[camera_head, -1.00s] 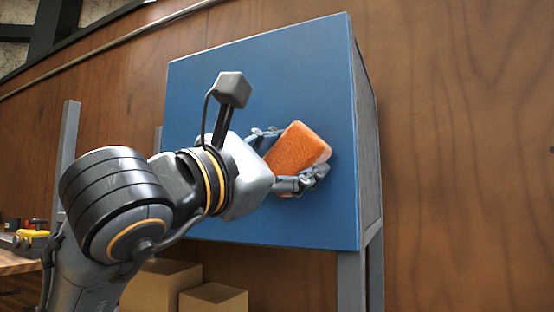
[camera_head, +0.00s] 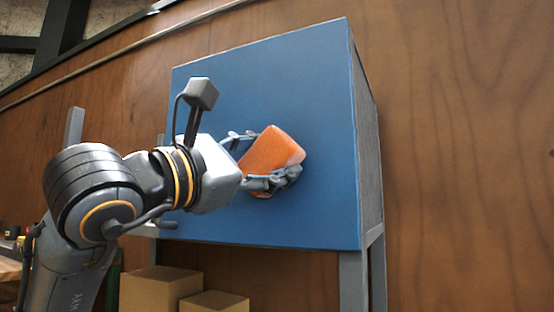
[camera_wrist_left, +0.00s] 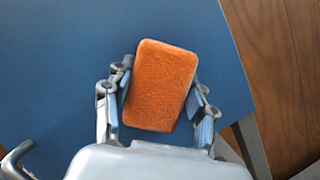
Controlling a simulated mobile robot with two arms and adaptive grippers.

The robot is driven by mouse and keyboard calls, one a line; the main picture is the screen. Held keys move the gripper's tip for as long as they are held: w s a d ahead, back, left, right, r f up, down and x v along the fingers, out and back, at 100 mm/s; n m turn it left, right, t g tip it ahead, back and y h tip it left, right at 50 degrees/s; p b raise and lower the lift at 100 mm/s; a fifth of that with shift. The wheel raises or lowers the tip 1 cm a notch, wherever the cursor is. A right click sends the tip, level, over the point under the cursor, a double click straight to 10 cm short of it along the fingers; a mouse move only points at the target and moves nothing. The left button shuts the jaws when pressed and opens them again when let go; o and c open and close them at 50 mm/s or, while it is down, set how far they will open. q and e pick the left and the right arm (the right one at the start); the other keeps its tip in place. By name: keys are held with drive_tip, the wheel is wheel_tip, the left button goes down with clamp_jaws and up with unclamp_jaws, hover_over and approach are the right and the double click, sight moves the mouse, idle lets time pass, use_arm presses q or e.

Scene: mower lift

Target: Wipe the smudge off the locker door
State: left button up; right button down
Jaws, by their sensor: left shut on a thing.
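The locker door (camera_head: 310,90) is a flat blue panel facing me in the head view. It also fills most of the left wrist view (camera_wrist_left: 50,60). My left gripper (camera_head: 262,158) is shut on an orange sponge (camera_head: 272,150) in front of the door. In the left wrist view the orange sponge (camera_wrist_left: 160,85) sits between the two fingers of the left gripper (camera_wrist_left: 160,100). The sponge is tilted and at or close to the door; I cannot tell if it touches. I see no smudge; the sponge and arm hide part of the door. My right gripper is not in view.
The locker stands on grey legs (camera_head: 352,280) before a wooden wall (camera_head: 460,150). Cardboard boxes (camera_head: 160,290) stand below it. The door's upper and right parts are clear.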

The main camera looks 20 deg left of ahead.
use_arm(q)
drive_tip(key=a+b, duration=0.1)
drive_tip(key=a, duration=0.9)
drive_tip(key=shift+w+a, duration=0.25)
drive_tip(key=shift+w, duration=0.15)
idle(0.4)
drive_tip(key=shift+s, duration=0.2)
drive_tip(key=shift+s+a, duration=0.2)
drive_tip(key=shift+s, duration=2.6)
drive_tip(key=shift+s+a, duration=0.1)
drive_tip(key=shift+s, duration=1.45)
drive_tip(key=shift+w, duration=0.15)
